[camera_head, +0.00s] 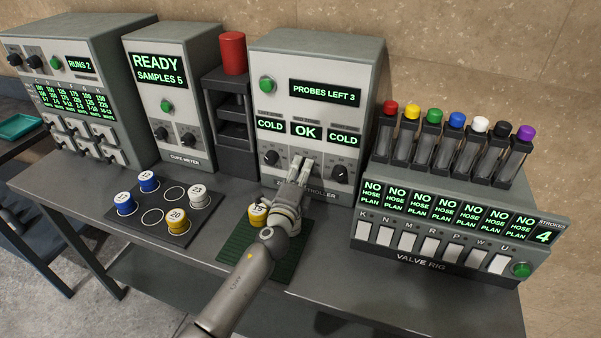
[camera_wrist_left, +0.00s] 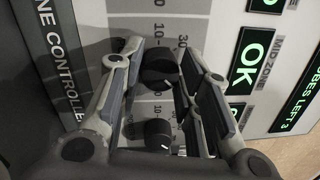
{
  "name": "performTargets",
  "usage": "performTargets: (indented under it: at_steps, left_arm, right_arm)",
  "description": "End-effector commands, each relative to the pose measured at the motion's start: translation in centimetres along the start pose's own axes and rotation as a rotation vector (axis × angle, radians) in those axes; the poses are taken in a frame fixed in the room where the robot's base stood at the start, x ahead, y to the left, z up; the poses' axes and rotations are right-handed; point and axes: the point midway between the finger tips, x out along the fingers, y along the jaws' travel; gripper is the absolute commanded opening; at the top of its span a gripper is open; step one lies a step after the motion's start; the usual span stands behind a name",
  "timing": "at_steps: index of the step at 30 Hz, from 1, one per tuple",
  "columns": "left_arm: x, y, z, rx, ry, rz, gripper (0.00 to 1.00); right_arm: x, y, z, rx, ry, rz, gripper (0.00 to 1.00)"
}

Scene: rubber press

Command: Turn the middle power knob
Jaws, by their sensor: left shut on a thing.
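The zone controller (camera_head: 315,75) is a grey box with three black power knobs along its lower front. Its displays read COLD, OK, COLD and PROBES LEFT 3. My left gripper (camera_head: 303,170) is at the middle knob and hides it in the head view. In the left wrist view the middle knob (camera_wrist_left: 158,66) lies between the gripper's fingers (camera_wrist_left: 160,80), in line with the OK display (camera_wrist_left: 252,60), and the fingers are shut on it. The left knob (camera_head: 271,158) and the right knob (camera_head: 340,174) are free. The right knob also shows in the wrist view (camera_wrist_left: 158,134).
A green mat (camera_head: 240,255) with a yellow-marked sample pot (camera_head: 257,215) lies beneath my left arm. A dark tray (camera_head: 190,232) with several pots is to the left. The cure meter (camera_head: 172,85) and the valve rig (camera_head: 450,220) flank the controller.

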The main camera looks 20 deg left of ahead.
Motion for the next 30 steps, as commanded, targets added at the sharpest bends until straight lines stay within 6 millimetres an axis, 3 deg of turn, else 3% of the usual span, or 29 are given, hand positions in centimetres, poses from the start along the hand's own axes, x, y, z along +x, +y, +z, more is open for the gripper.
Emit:
performTargets:
  at_steps: [14,15,19,30]
  left_arm:
    - [0.01,0.03,0.04,0.013,0.000,0.000,0.08]
    - [0.01,0.03,0.04,0.013,0.000,0.000,0.37]
    - [0.01,0.03,0.03,0.013,0.000,0.000,0.54]
    - [-0.25,0.03,0.01,0.013,0.001,-0.001,0.54]
  right_arm:
    - [0.04,0.00,0.05,0.000,0.000,0.000,0.40]
    - [0.04,0.00,0.05,0.000,0.000,0.000,0.40]
    - [0.04,0.00,0.06,0.000,0.000,0.000,0.40]
    - [0.03,0.44,0.17,-0.003,-0.001,0.005,0.40]
